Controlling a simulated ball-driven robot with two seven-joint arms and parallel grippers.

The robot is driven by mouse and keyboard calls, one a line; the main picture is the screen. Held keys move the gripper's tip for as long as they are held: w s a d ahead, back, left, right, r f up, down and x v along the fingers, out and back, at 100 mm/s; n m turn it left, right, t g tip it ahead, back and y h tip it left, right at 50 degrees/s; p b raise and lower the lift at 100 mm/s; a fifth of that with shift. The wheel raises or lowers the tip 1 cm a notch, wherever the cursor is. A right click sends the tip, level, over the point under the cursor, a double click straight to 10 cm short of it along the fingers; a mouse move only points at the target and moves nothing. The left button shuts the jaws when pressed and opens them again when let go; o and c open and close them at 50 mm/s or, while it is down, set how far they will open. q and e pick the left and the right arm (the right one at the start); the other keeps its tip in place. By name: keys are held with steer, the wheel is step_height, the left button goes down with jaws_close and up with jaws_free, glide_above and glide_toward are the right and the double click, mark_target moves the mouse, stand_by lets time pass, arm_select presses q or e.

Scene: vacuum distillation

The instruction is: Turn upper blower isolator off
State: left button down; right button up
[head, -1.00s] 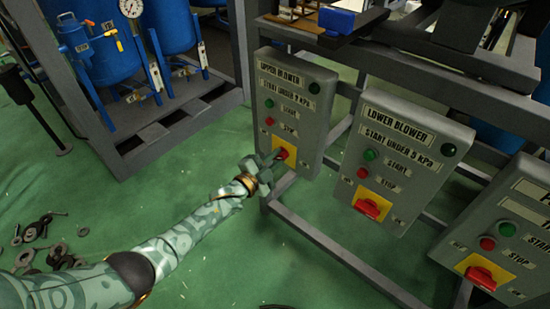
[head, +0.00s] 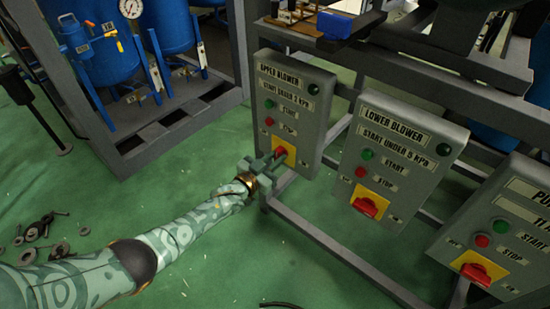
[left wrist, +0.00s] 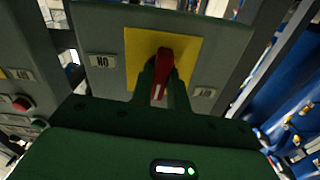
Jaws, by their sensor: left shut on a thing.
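The upper blower box (head: 295,95) is a grey panel left of the other boxes, with a green and a red button. Its isolator is a red handle on a yellow plate (head: 290,146) low on the box. In the left wrist view the red isolator handle (left wrist: 162,72) stands between the two fingers of my left gripper (left wrist: 158,85), in front of the yellow plate (left wrist: 187,50). My left gripper (head: 268,163) is shut on this handle; its fingers partly hide it. My right gripper is not in view.
The lower blower box (head: 395,165) with its own red handle (head: 370,206) stands to the right, then a third box (head: 510,235). A grey frame rail (head: 335,245) runs below. Blue tanks (head: 95,50) stand back left. Loose rings (head: 40,228) lie on the green floor.

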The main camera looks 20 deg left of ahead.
arm_select(q)
steer(key=shift+f+n, duration=0.1)
steer(key=shift+n, duration=0.5)
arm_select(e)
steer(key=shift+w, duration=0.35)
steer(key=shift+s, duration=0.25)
arm_select(q)
steer(key=c, duration=1.4)
jaws_free()
steer(key=shift+o, duration=0.2)
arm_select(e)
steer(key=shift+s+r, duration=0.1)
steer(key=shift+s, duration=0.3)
